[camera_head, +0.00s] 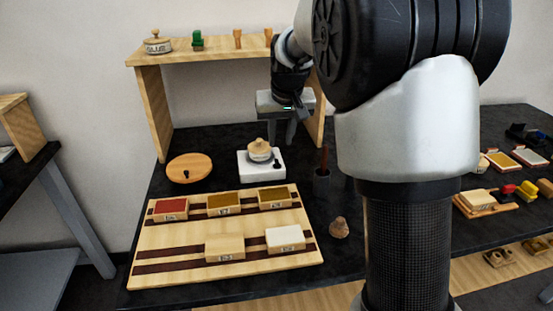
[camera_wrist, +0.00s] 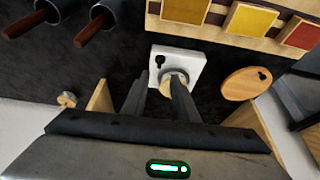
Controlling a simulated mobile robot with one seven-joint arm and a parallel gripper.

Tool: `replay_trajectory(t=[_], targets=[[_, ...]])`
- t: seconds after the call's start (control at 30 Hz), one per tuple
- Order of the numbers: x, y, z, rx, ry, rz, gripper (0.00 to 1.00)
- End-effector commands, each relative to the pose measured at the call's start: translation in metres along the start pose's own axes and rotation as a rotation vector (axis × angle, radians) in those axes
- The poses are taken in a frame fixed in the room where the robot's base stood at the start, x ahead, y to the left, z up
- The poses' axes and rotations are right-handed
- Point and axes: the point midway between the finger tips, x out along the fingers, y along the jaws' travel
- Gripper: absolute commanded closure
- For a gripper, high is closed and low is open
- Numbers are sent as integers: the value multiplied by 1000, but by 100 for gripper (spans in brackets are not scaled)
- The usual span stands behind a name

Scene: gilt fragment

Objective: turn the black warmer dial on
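The warmer (camera_head: 262,173) is a small white block on the black table, below the shelf. A round wooden-topped pot (camera_head: 260,150) sits on it. The black dial (camera_head: 277,162) is a small knob near the block's right side. In the wrist view the white warmer (camera_wrist: 197,62) lies ahead of the fingers, with the black dial (camera_wrist: 160,61) on its left part. My gripper (camera_head: 281,142) hangs just behind the warmer. The right finger partly overlaps the pot in the wrist view.
A wooden disc (camera_head: 190,168) with a black knob lies left of the warmer. A wooden rack (camera_head: 170,242) with several colored blocks is in front. A dark cup (camera_head: 322,182) with a reddish stick stands to the right. The wooden shelf (camera_head: 210,57) surrounds my wrist area.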

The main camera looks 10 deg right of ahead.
Motion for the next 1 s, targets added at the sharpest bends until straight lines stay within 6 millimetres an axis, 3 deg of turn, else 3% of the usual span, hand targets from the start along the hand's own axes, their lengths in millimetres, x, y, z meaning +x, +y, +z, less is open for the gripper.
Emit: replay_trajectory(t=[0.03, 0.2, 0.43, 0.6, 0.9, 1.0], targets=[[15, 0, 2, 0, -4, 1, 73], [52, 1, 2, 0, -3, 1, 73], [89, 1, 1, 0, -1, 1, 73], [101, 0, 0, 0, 0, 0, 73], [103, 0, 0, 0, 1, 0, 73], [103, 0, 0, 0, 1, 0, 87]])
